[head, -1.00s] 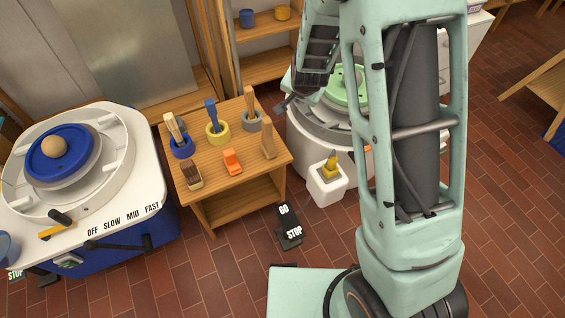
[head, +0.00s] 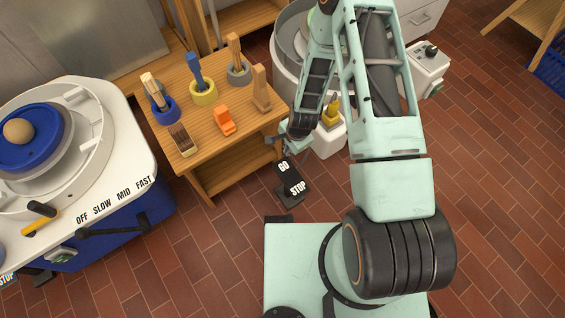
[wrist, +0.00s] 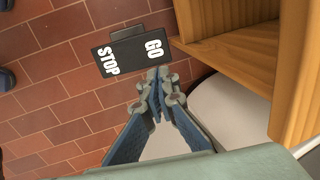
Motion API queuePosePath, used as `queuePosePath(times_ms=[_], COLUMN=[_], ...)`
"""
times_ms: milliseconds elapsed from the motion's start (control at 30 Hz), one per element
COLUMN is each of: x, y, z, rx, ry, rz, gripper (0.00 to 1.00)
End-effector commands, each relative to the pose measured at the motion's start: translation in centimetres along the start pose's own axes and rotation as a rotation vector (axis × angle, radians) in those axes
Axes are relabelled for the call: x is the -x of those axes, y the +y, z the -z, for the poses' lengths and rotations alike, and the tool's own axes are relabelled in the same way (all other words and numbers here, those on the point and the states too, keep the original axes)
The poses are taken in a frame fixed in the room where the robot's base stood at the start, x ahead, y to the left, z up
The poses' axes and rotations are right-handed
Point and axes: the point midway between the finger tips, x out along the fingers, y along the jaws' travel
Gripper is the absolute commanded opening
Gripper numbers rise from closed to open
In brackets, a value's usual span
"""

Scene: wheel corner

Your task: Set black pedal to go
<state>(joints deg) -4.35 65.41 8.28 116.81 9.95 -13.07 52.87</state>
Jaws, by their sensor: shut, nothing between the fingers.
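The black pedal (head: 289,182) lies on the brick floor to the right of the wooden table, with white GO at its far end and STOP at its near end. It also shows in the wrist view (wrist: 129,50), with GO on the right and STOP on the left. I cannot tell which way it is tipped. My gripper (wrist: 158,72) is shut and empty. In the wrist view its fingertips show just below the GO end; in the head view my gripper (head: 280,144) hangs above and beyond that end. Contact with the pedal is not visible.
The wooden table (head: 215,153) with brushes and tool pots stands close to my gripper's left. A white block with a yellow piece (head: 329,135) is on its right. A wheel with a blue disc (head: 30,153) stands at the left. The floor nearer me is clear.

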Motion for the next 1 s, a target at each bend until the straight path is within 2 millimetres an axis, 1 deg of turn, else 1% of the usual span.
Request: queuePosePath(times_ms=[67, 367, 467, 567, 667, 800, 1000], x=[-0.2, -0.3, -0.8, -2.0, -4.0, -7.1, -11.1], y=[0.1, 0.1, 0.2, 0.2, 0.3, 0.3, 0.3], z=[-0.1, -0.1, -0.2, -0.1, -0.1, -0.2, -0.2], rx=[-0.006, -0.006, -0.005, -0.005, -0.005, -0.004, -0.004], ry=[-0.003, -0.003, -0.004, -0.003, -0.003, -0.003, -0.003], rz=[0.0, -0.001, -0.002, -0.002, -0.002, -0.002, -0.002], gripper=[0.0, 0.0, 0.0, 0.0, 0.0, 0.0, 0.0])
